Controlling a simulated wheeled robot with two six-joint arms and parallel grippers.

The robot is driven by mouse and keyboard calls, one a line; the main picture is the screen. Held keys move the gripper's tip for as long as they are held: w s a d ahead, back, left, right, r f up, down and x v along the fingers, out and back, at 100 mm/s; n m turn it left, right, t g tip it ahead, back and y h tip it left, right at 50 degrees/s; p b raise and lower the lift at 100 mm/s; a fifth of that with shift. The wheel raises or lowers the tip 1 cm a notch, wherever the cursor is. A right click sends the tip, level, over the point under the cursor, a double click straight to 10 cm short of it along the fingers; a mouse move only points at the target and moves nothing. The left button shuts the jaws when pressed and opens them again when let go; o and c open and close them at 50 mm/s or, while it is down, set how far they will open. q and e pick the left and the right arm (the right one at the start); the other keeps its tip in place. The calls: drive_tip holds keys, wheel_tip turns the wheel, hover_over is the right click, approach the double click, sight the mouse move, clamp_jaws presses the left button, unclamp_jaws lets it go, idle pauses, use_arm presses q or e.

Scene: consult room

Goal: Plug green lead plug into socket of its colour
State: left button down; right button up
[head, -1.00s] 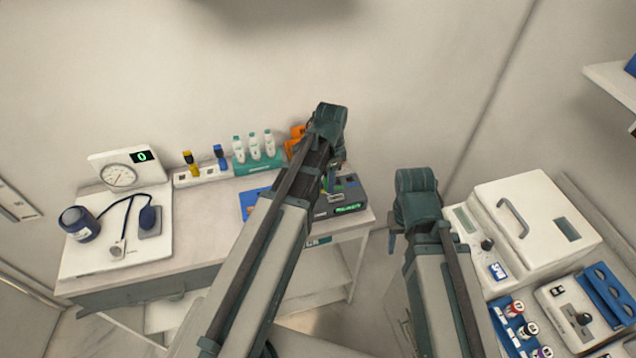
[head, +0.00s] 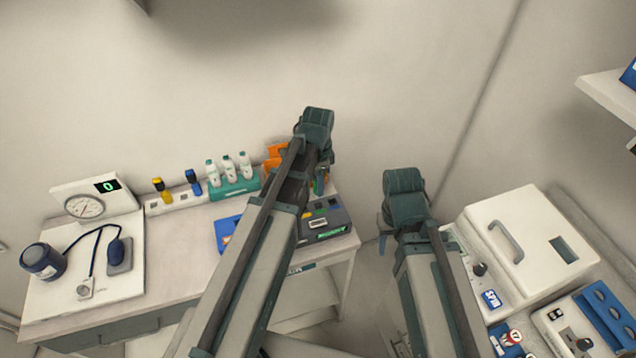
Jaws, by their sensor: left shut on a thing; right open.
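The dark socket box (head: 338,232) stands at the right end of the table, with small coloured patches on its top and a green lit display on its front. My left gripper (head: 320,186) is over the back of the box, shut on the green lead plug (head: 319,184). Only a little green of the plug shows between the fingers, and its tip is hard to make out. My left arm hides the box's left part. The yellow plug (head: 162,190) and blue plug (head: 193,181) stand upright in a white holder (head: 178,199). My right gripper (head: 384,224) is open and empty, right of the table.
A gauge board (head: 60,285) is at the left. A white cabinet (head: 520,240) stands at the right.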

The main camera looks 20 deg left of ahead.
use_arm(q)
drive_tip(key=shift+f+b, duration=1.5)
drive_tip(key=shift+f, duration=0.3)
drive_tip(key=shift+f+b, duration=1.45)
drive_tip(key=shift+b, duration=0.05)
drive_tip(key=shift+c, duration=2.2)
unclamp_jaws()
wheel_tip(320, 180, up, 14)
drive_tip(key=p, duration=1.4)
drive_tip(key=shift+f, duration=0.1)
